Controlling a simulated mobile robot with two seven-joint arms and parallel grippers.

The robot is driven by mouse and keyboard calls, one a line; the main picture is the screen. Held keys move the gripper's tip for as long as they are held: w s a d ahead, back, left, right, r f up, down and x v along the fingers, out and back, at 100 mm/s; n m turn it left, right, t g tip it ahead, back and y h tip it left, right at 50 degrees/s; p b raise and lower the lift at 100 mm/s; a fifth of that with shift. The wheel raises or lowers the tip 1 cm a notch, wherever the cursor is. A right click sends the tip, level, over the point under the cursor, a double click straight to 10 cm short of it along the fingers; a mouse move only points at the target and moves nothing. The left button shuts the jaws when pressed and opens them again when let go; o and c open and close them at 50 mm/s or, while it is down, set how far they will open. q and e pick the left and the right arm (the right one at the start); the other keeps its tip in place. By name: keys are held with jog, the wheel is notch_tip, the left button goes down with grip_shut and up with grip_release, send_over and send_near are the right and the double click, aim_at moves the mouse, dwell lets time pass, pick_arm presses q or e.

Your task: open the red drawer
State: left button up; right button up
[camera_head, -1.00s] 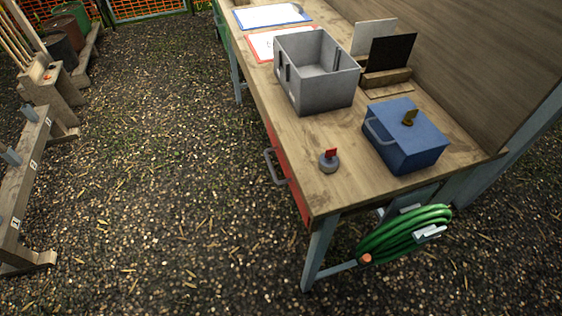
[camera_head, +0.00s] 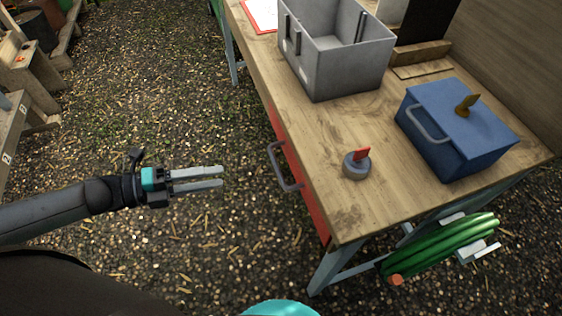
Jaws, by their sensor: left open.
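The red drawer (camera_head: 312,203) is set in the left side of the wooden workbench, below its top. Its front looks flush with the bench side. A grey bar handle (camera_head: 279,168) sticks out from it to the left. My left gripper (camera_head: 222,176) comes in from the left, with its two fingers apart and pointing right toward the handle. It is empty, and a gap of ground shows between the fingertips and the handle. My right gripper is not in view.
On the workbench (camera_head: 310,130) stand a grey open box (camera_head: 345,75), a blue lidded box (camera_head: 450,140) and a small round grey piece with a red tab (camera_head: 356,165). A green hose (camera_head: 440,247) hangs at the bench's near end. Gravel ground left of the bench is clear.

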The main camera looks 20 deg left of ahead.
pick_arm(q)
jog(key=b, duration=0.2)
send_near(277, 166)
jog(key=x, duration=0.3)
jog(key=b+x, duration=0.1)
jog(key=x, duration=0.6)
jog(key=shift+f, duration=0.3)
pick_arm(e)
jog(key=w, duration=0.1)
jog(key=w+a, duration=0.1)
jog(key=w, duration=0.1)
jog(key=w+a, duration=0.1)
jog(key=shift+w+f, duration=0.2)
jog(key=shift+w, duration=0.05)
pick_arm(q)
jog(key=shift+c, duration=0.2)
grip_shut()
